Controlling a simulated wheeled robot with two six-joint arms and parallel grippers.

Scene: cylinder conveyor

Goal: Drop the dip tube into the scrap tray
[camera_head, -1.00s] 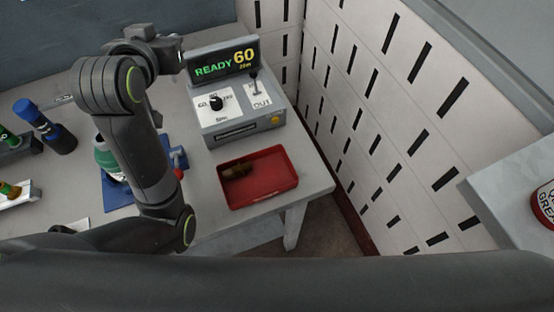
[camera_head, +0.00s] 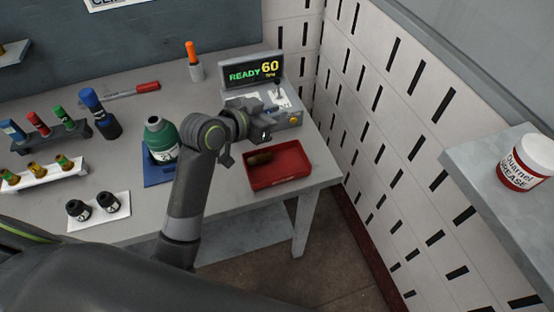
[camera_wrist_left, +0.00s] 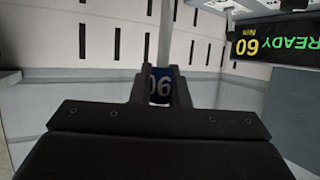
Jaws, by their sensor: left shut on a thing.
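My left gripper (camera_head: 266,130) is in front of the grey console, above the back edge of the red scrap tray (camera_head: 288,174). In the left wrist view its fingers (camera_wrist_left: 160,88) are shut on a blue part with white digits (camera_wrist_left: 160,84). A thin grey tube (camera_wrist_left: 167,32) rises behind that part, seemingly the dip tube. In the head view the held piece is hard to make out. A small brown object (camera_head: 259,158) lies in the tray's back left. My right gripper is not in view.
The console (camera_head: 289,118) with a READY 60 display stands behind the tray. A green bottle (camera_head: 160,141) stands on a blue mat (camera_head: 156,173) left of my forearm. The slotted wall (camera_head: 390,120) is to the right.

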